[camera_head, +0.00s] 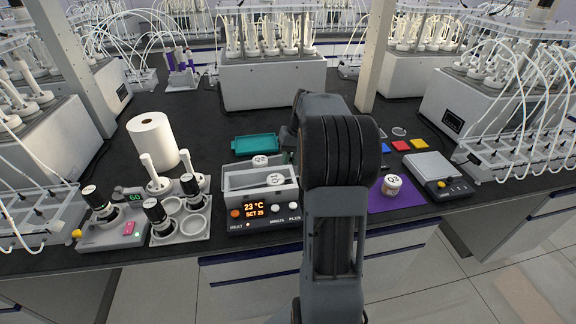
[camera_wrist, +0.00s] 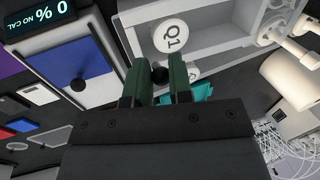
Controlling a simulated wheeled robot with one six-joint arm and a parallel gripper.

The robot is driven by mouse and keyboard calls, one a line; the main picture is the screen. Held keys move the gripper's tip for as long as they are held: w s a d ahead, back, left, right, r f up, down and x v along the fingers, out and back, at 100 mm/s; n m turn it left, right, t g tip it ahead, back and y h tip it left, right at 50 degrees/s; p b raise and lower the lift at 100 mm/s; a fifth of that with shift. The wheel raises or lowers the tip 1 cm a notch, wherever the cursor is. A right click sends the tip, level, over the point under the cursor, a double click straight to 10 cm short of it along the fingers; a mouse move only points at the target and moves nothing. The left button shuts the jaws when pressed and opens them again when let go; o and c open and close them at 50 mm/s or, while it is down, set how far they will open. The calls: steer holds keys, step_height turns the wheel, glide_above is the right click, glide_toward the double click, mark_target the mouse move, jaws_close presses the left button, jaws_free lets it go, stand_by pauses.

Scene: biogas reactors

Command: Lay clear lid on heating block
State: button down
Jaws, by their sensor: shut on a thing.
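The heating block (camera_head: 264,222) stands at the front of the bench, its display showing 23 °C and SET 25. A grey, see-through-sided well tops it, with a white-capped jar marked Q1 (camera_head: 275,179) inside; the Q1 cap also shows in the wrist view (camera_wrist: 171,36). My gripper (camera_wrist: 160,76) has its green fingers shut on a small black knob (camera_wrist: 159,74), which appears to belong to the clear lid. The lid's pane is hard to make out, so I cannot tell whether it touches the block. In the head view my arm hides much of the gripper.
A teal tray (camera_head: 256,145) lies behind the block, with a paper roll (camera_head: 152,141) to the left. A rack with black-topped bottles (camera_head: 180,218) stands close on the left. A jar marked Q3 (camera_head: 391,185) sits on a purple mat (camera_head: 408,199) to the right.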

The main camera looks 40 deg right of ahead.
steer(key=shift+w+d+f, duration=0.35)
steer(key=shift+w+f, duration=0.3)
steer(key=shift+f, duration=0.2)
steer(key=shift+w+d+f, duration=0.3)
steer(key=shift+w+f, duration=0.3)
steer(key=shift+f, duration=0.25)
steer(key=shift+f+p, duration=0.3)
steer(key=shift+f, duration=1.25)
steer(key=c, duration=1)
jaws_free()
steer(key=shift+r, duration=0.15)
